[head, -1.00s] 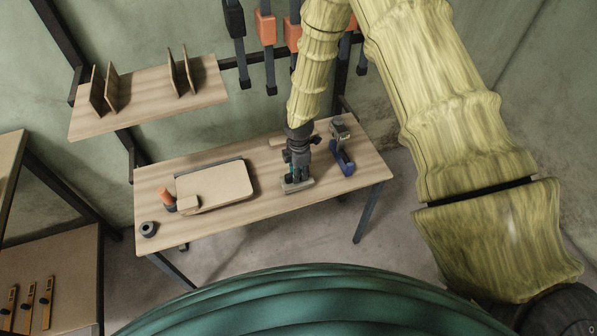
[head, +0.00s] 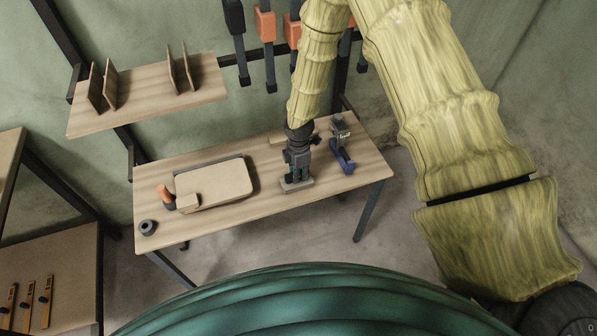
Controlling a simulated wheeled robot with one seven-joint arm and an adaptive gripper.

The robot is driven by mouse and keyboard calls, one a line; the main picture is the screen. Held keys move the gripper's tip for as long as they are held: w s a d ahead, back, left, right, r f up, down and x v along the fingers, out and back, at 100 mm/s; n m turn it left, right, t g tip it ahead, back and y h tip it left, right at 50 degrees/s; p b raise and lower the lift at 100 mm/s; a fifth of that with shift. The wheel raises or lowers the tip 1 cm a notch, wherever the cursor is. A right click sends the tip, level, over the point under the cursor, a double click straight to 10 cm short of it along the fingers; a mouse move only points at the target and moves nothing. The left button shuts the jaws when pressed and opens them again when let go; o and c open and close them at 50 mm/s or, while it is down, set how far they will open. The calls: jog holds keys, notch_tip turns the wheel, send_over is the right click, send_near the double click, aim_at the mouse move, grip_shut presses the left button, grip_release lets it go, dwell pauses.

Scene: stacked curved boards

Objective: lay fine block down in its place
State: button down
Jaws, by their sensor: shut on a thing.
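My gripper (head: 297,179) points down over the right half of the wooden table (head: 345,188). It is shut on the fine block (head: 293,188), a flat greyish block under the fingertips. The block is at or very near the table top; I cannot tell whether it touches. The fingertips are small and partly hidden against the block.
A blue tool (head: 343,160) stands close to the right of my gripper. Stacked boards (head: 222,182) lie to the left, with a small tan block (head: 188,203), an orange-handled item (head: 166,195) and a dark tape roll (head: 148,228). A shelf (head: 145,98) hangs behind.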

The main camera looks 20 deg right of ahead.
jog(key=c, duration=1.2)
grip_release()
jog(key=shift+o, duration=0.2)
notch_tip(320, 180, up, 12)
jog(key=s+a+f+m+y, duration=0.15)
jog(key=s+f+m, duration=0.35)
jog(key=s+f, duration=0.55)
jog(key=s+d+f+m, duration=0.2)
jog(key=s+m, duration=0.5)
jog(key=s, duration=0.6)
jog(key=s+d+f+m+h+b, duration=0.1)
jog(key=s+f+m, duration=0.4)
jog(key=s, duration=0.8)
jog(key=shift+d+f+m+b, duration=0.2)
jog(key=shift+d+m+b, duration=0.1)
jog(key=shift+d+m, duration=0.5)
